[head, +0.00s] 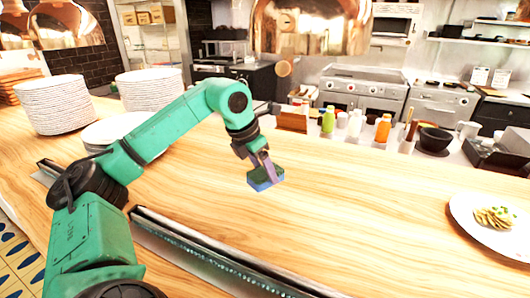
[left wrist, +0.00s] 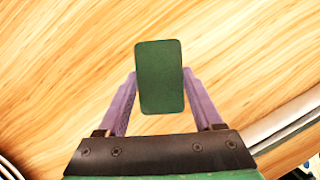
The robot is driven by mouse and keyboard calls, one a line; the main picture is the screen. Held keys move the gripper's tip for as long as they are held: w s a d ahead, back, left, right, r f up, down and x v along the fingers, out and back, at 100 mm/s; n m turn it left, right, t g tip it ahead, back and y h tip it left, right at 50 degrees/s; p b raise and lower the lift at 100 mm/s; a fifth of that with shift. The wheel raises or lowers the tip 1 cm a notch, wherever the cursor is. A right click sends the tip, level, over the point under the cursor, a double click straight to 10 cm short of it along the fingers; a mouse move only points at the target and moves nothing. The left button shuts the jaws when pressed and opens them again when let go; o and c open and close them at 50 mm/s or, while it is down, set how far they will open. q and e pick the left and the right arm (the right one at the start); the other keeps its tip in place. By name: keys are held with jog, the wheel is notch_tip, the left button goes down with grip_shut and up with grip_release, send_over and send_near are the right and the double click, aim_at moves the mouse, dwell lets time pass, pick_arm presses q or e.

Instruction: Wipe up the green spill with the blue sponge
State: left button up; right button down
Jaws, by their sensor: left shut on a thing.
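The sponge (head: 266,181) is a small block, blue low on its side with a dark green top. My left gripper (head: 264,164) points down and is shut on it over the middle of the wooden counter. In the left wrist view the sponge's dark green face (left wrist: 160,60) sits between the two purple fingers of the left gripper (left wrist: 160,88). I cannot tell whether the sponge touches the counter. I see no green spill on the wood in either view; what lies under the sponge is hidden. My right gripper is not in view.
The wooden counter (head: 340,200) is clear around the sponge. White plate stacks (head: 52,105) stand at the left. A plate of food (head: 470,222) is at the right. Bottles (head: 383,128) and a dark bowl (head: 434,140) line the far side. A metal rail (head: 215,262) runs along the near edge.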

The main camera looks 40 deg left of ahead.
pick_arm(q)
notch_tip(320, 180, up, 2)
jog(key=shift+a+p, duration=0.15)
jog(key=shift+p, duration=0.45)
jog(key=shift+r+p, duration=0.35)
jog(key=shift+r, duration=0.1)
jog(key=shift+s+f, duration=0.1)
